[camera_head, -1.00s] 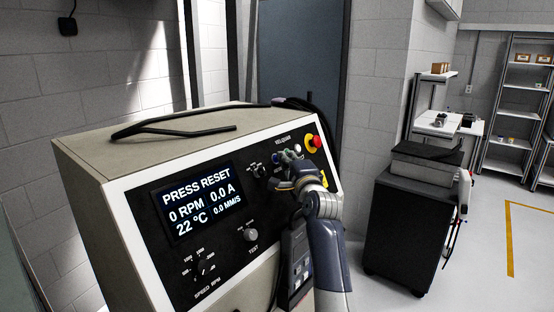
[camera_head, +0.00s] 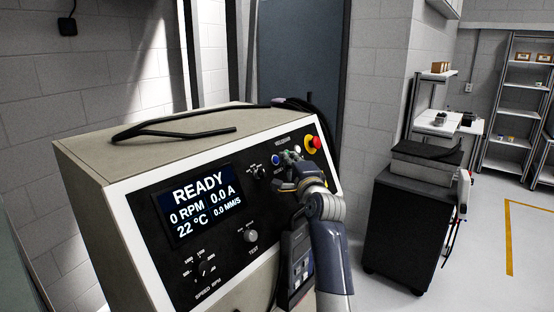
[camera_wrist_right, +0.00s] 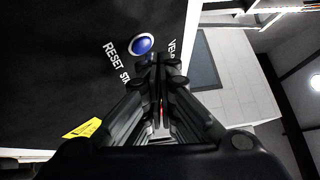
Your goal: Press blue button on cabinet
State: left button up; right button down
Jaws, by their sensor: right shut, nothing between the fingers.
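The cabinet (camera_head: 120,160) has a slanted black panel with a white border, and its screen (camera_head: 200,205) reads "READY", 0 RPM and 0.0 A. The round blue button (camera_head: 276,160) sits on the upper right of the panel. It also shows in the right wrist view (camera_wrist_right: 142,43), beside the label "RESET". My right gripper (camera_head: 288,162) is shut and empty. Its fingertips (camera_wrist_right: 158,62) are just to the side of the blue button, and I see a gap between them in the wrist view. My left gripper is not in view.
A red emergency knob (camera_head: 313,141) on a yellow base is near the gripper. A grey knob (camera_head: 251,235) is lower on the panel. A black cable (camera_head: 170,131) lies on the cabinet top. A dark cart (camera_head: 405,225) stands to the right, with open floor beyond.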

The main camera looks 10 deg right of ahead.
jog(key=s+d+p, duration=0.1)
jog(key=s+d+r+p, duration=0.2)
jog(key=s, duration=0.1)
jog(key=shift+s+d+r, duration=0.1)
jog(key=shift+d+r, duration=0.1)
jog(key=shift+r, duration=0.05)
dwell(0.3)
